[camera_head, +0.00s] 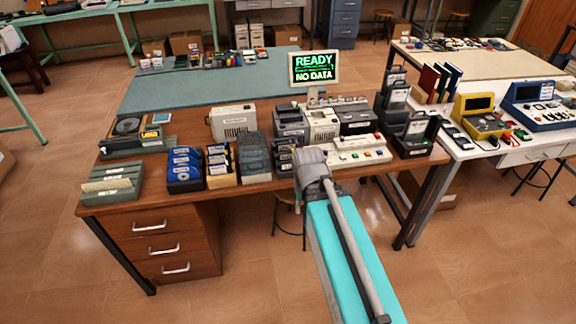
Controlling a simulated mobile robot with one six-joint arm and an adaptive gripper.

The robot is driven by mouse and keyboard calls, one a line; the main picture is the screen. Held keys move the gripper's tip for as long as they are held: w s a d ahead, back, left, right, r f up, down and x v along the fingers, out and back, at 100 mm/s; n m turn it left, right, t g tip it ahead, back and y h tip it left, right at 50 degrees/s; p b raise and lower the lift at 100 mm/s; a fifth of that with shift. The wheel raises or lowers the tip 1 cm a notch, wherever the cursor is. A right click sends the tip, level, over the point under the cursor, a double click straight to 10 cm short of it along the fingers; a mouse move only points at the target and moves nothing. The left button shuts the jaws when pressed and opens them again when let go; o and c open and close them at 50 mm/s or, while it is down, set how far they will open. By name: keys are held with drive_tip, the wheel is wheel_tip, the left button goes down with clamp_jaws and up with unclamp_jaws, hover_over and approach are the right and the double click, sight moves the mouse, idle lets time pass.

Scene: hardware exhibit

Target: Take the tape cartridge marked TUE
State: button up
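Several small labelled media items stand in holders along the front of the wooden desk (400,177). A holder with blue items (185,170) is at the left, with a rack of dark items with pale labels (221,165) to its right. A dark grey box (254,157) stands beside that rack. The labels are too small to read, so I cannot tell which item, if any, is the cartridge marked TUE. My arm (352,240) reaches up from the bottom to the desk's front edge. My gripper cannot be made out.
A screen (314,68) reads "READY NO DATA" above beige devices (322,122). Black racks (413,133) stand at the desk's right. A grey-green tray (112,183) is at the left. A pale table (530,145) adjoins.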

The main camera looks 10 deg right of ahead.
idle(0.3)
drive_tip(key=w+r+m+p, duration=0.2)
drive_tip(key=w+m, duration=0.7)
drive_tip(key=w, duration=0.5)
drive_tip(key=w+r+m+p, duration=0.3)
drive_tip(key=w+m, duration=0.6)
drive_tip(key=w, duration=0.6)
drive_tip(key=shift+r, duration=0.25)
drive_tip(key=shift+s+f, duration=0.1)
drive_tip(key=b, duration=0.8)
hover_over(287, 162)
wheel_tip(287, 162, down, 8)
drive_tip(key=shift+a+f, duration=0.15)
drive_tip(key=shift+f, duration=0.1)
drive_tip(key=shift+f, duration=0.1)
drive_tip(key=shift+f+b, duration=2.5)
drive_tip(key=shift+b, duration=0.2)
